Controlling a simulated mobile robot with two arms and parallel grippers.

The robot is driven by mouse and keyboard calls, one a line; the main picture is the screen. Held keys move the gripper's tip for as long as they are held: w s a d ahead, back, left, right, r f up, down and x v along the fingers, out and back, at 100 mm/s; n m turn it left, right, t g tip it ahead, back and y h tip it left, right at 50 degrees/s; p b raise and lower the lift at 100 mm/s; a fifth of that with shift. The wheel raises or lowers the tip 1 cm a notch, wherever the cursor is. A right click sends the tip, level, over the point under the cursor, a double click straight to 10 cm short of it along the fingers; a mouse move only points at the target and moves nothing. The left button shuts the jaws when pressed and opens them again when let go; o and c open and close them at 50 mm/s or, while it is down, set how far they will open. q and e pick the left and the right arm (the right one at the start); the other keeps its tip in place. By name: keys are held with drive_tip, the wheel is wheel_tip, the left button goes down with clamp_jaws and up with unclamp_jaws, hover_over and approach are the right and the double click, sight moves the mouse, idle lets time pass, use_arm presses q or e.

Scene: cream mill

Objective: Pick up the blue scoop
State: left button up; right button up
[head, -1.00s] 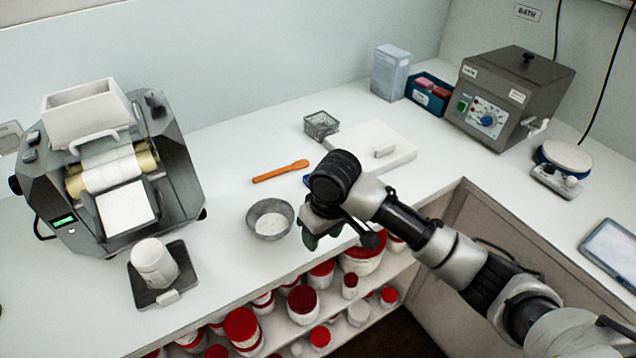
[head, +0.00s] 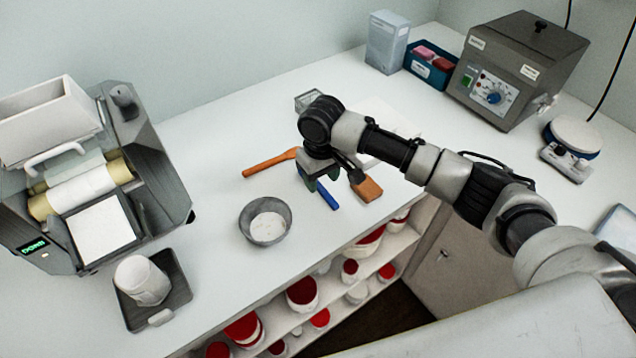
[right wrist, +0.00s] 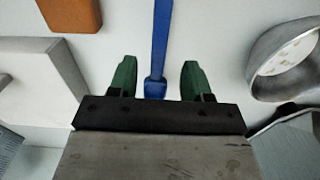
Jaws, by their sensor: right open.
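The blue scoop (head: 326,195) lies on the white counter, partly hidden under my right gripper (head: 318,183) in the head view. In the right wrist view the scoop's long blue handle (right wrist: 160,40) runs up between the two green fingertips. My right gripper (right wrist: 158,78) is open, with a finger on each side of the scoop and a gap to both. I cannot tell how high the fingertips are above the counter. My left gripper is not in view.
An orange spatula (head: 268,164) and a metal bowl (head: 265,238) lie left of the gripper. A brown block (head: 368,189) sits close on its right. A white board (head: 392,125) is partly hidden behind my arm. The counter's front edge is close, above shelves of red-lidded jars.

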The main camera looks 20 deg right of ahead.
sight(323, 189)
wheel_tip(323, 189, down, 2)
drive_tip(key=shift+s+d+f, duration=0.15)
drive_tip(key=shift+f, duration=0.55)
clamp_jaws()
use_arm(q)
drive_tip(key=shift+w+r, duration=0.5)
